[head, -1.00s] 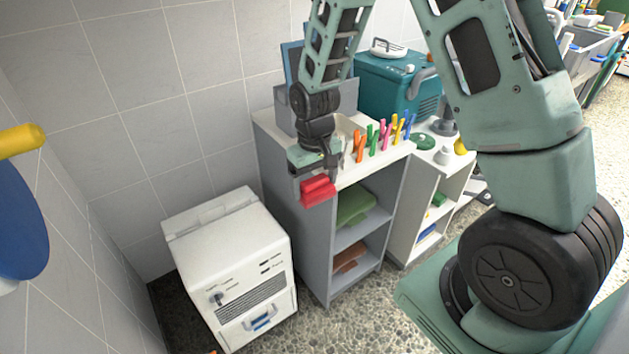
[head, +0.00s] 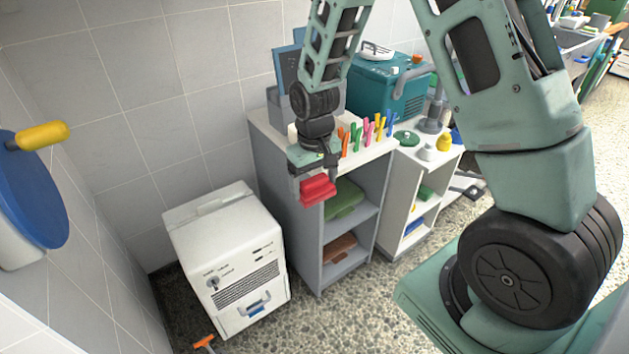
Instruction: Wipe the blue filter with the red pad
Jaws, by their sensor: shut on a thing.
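My gripper (head: 318,172) is shut on the red pad (head: 317,188) and holds it in the air in front of the grey cabinet's upper front edge. The pad looks like a folded red block hanging below the jaws. A small blue piece (head: 256,308), possibly the blue filter, sits low on the front of the white machine (head: 222,240), partly behind a handle. It is below and left of my gripper, well apart from the pad. A blue-edged panel (head: 284,66) also stands upright behind a grey box on the cabinet; I cannot tell which is the filter.
The grey cabinet (head: 274,185) holds folded green and brown cloths. A blue disc with a yellow handle (head: 42,135) is on the left wall. An orange-topped tool (head: 205,342) shows at bottom. Pebbled floor is open beside the cabinets.

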